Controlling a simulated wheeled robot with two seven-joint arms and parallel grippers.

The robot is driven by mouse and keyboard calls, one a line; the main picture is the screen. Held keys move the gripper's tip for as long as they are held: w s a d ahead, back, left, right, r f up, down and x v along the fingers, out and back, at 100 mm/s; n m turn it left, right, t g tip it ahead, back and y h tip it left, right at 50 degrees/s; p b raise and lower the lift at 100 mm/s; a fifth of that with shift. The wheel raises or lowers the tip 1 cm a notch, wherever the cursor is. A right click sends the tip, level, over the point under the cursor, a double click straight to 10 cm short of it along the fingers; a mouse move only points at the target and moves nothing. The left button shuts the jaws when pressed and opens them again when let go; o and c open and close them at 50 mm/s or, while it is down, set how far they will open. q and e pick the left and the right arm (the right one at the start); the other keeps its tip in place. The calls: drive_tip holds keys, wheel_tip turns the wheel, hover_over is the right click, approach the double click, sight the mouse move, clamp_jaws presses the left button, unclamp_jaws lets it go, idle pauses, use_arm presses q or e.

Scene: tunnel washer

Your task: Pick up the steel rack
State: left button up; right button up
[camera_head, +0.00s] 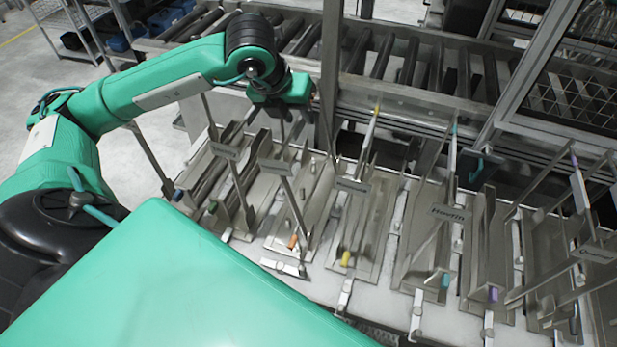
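Several similar steel racks stand in a row on a pale bench (385,305). Each has a flat base, upright plates, a small name plate and a coloured tip. One steel rack (312,192) with an orange tip stands near the middle left. Another steel rack (362,225) with a yellow tip stands to its right. The frame does not show which one the task means. My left gripper (291,124) hangs above and behind the orange-tipped rack, pointing down. Its fingers are small and dark, so their opening is unclear. My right gripper is out of view.
A roller conveyor (400,60) with a metal frame runs behind the bench. A steel post (331,60) rises just right of my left gripper. A wire-mesh cage (575,100) stands at the right. A shelf cart (75,22) is at the far left, with open floor before it.

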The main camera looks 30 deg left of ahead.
use_arm(q)
drive_tip(key=shift+w+f+p, duration=0.2)
drive_tip(key=shift+f+p, duration=0.15)
drive_tip(key=shift+p, duration=0.1)
drive_tip(key=p+x, duration=0.2)
drive_tip(key=x, duration=0.2)
drive_tip(key=shift+w+a+f, duration=0.1)
drive_tip(key=shift+w, duration=0.15)
drive_tip(key=shift+f, duration=0.1)
clamp_jaws()
idle(0.7)
drive_tip(key=shift+w, duration=0.15)
